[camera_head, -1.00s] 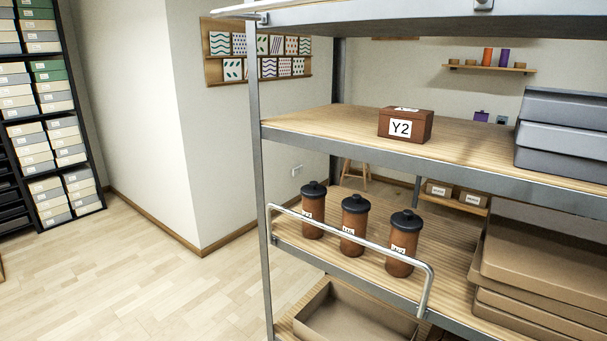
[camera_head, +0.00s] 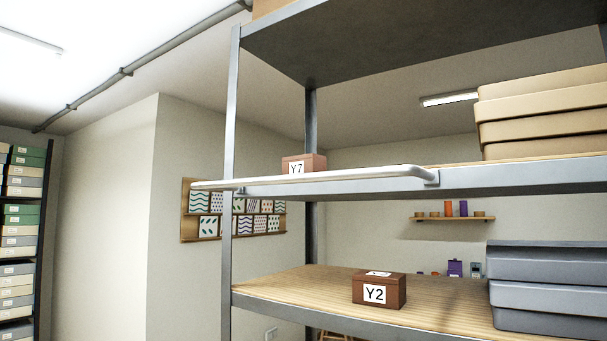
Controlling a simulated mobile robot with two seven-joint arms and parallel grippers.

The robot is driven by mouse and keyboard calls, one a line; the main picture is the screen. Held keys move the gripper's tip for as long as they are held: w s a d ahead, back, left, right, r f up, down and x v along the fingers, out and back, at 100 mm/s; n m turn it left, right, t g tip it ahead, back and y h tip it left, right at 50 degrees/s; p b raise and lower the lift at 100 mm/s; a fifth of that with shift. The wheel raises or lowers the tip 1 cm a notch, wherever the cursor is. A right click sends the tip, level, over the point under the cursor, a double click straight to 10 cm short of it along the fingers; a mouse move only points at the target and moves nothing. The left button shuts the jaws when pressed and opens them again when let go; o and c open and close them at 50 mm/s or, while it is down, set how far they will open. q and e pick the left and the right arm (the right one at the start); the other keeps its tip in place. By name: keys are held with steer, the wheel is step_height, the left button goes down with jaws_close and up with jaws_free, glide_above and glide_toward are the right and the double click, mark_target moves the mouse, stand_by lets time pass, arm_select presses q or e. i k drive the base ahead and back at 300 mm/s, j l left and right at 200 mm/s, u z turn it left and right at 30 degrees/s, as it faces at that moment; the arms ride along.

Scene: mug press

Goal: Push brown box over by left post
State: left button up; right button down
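A brown box labelled Y2 (camera_head: 379,290) sits on the lower visible wooden shelf, right of the left front post (camera_head: 231,150). A second brown box labelled Y7 (camera_head: 304,164) stands on the shelf above, closer to that post; its lower part is hidden behind a metal rail (camera_head: 330,176). The rear post (camera_head: 311,110) rises behind the Y7 box. Neither of my grippers is in view.
Tan stacked trays (camera_head: 540,108) fill the right of the upper shelf. Grey stacked trays (camera_head: 545,285) fill the right of the lower shelf (camera_head: 285,289). Bare wood lies between the Y2 box and the left post.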

mark_target(309, 163)
steer(key=i+j+u, duration=0.25)
steer(key=i, duration=0.15)
steer(key=i+j+u, duration=0.3)
steer(key=i, duration=0.15)
steer(key=i+u, duration=0.35)
steer(key=i, duration=1.15)
steer(key=i+j+z, duration=0.1)
steer(key=i+z, duration=0.4)
steer(key=i+j+z, duration=0.2)
steer(key=z, duration=0.3)
steer(key=i+j+z, duration=0.5)
steer(key=k+l, duration=0.1)
